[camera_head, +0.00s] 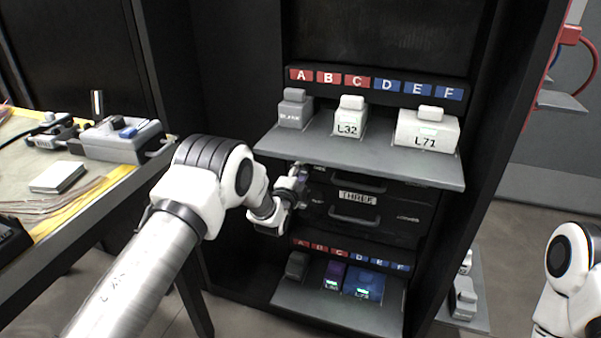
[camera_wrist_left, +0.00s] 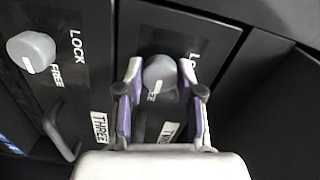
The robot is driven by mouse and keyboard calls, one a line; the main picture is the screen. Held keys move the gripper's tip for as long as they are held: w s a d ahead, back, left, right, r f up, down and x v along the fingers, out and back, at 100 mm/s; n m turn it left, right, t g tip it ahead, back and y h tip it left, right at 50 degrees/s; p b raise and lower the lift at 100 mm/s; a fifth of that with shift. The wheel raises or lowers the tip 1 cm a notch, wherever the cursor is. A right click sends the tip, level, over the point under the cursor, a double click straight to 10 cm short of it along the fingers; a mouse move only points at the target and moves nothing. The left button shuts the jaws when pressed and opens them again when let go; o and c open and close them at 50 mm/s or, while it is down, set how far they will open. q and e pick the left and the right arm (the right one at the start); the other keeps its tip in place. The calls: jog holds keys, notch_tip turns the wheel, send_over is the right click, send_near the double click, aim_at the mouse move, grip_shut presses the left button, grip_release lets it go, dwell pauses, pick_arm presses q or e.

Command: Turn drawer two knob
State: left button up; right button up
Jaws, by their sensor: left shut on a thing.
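The drawer two knob (camera_wrist_left: 160,73) is a round grey knob with a white mark, seen in the left wrist view between the fingers of my left gripper (camera_wrist_left: 160,80). The fingers are shut on it from both sides. Its white mark points down in the picture, toward partly hidden lettering. A label beside the handle below is partly covered by a finger. In the head view my left gripper (camera_head: 293,185) is at the left side of the drawer fronts, under the upper shelf, and the knob is hidden there. My right gripper is out of the picture.
The drawer three knob (camera_wrist_left: 32,50) sits beside LOCK and FREE lettering, near a handle (camera_wrist_left: 60,132). The upper shelf (camera_head: 275,140) juts out above the drawers and carries labelled boxes. A lower shelf (camera_head: 300,298) holds more boxes. A workbench (camera_head: 75,215) stands at left.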

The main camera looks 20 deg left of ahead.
pick_arm(q)
jog(key=o, duration=1.2)
jog(key=shift+c, duration=0.2)
jog(key=s, duration=1.2)
jog(key=shift+a, duration=0.2)
jog(key=shift+f, duration=0.1)
